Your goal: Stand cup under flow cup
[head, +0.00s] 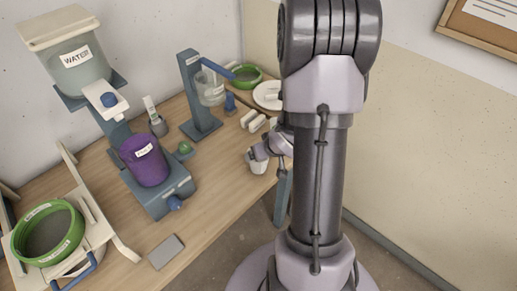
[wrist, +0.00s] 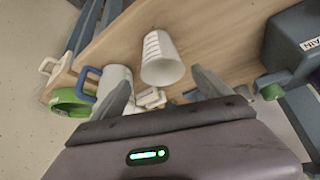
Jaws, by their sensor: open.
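The small white cup (head: 258,165) stands near the right front edge of the wooden table. In the wrist view the white cup (wrist: 162,60) has dark marks on its side. My gripper (wrist: 162,92) is open, its two fingers spread with the cup ahead of the gap between them. In the head view my gripper (head: 270,148) is right by the cup, partly hidden by my arm. The clear flow cup (head: 210,90) hangs on a blue-grey stand (head: 201,122) farther back, above the stand's base.
A purple bucket (head: 146,162) sits on a blue-grey base, with a water tank (head: 78,68) behind it. White blocks (head: 254,121) and a white plate (head: 268,95) lie near the stand. A green-rimmed sieve (head: 48,232) is at the left. Bare table lies left of the cup.

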